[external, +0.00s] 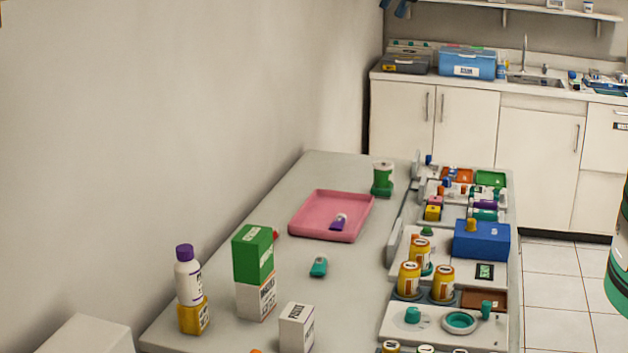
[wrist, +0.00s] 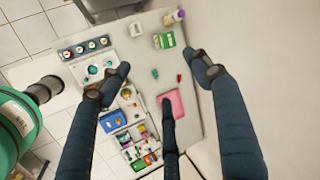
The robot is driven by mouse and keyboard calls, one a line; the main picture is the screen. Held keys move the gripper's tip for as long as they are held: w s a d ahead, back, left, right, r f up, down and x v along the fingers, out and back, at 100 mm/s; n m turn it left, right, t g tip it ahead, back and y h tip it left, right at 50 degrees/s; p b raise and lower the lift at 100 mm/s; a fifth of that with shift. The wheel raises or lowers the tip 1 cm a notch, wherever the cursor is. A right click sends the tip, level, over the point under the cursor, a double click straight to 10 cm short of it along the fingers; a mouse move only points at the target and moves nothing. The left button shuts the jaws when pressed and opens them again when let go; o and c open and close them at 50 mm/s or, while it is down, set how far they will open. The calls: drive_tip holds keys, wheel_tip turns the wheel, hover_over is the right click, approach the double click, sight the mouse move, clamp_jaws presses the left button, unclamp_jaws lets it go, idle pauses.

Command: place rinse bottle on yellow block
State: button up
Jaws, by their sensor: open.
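The rinse bottle (external: 189,277), white with a purple cap, stands upright on the yellow block (external: 194,317) at the near left of the table in the external view. The bottle also shows at the top of the wrist view (wrist: 171,18), where I cannot make out the block. My gripper (wrist: 162,69) is open, with its dark blue fingers spread wide and nothing between them. It is high above the table and apart from the bottle. Only a dark blue bit, likely of my gripper, shows at the top edge of the external view.
A green box on a white box (external: 255,275) and a small white carton (external: 296,328) stand right of the bottle. A pink tray (external: 307,231) lies farther back. Orange bottles and a blue box (external: 482,240) crowd the table's right side.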

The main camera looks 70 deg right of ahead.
drive_tip(key=s+d+r+n, duration=0.1)
drive_tip(key=s+n, duration=0.3)
drive_tip(key=s, duration=0.6)
drive_tip(key=s+d+r+n+h, duration=0.1)
drive_tip(key=s+d+n, duration=0.2)
drive_tip(key=s, duration=0.8)
drive_tip(key=s+d+r+n, duration=0.1)
drive_tip(key=s+n, duration=0.4)
drive_tip(key=s, duration=0.5)
drive_tip(key=shift+s+d+t+h, duration=0.3)
drive_tip(key=shift+d+t, duration=0.1)
drive_tip(key=shift+d, duration=0.2)
wheel_tip(320, 180, down, 18)
drive_tip(key=b, duration=1.8)
drive_tip(key=shift+r, duration=0.15)
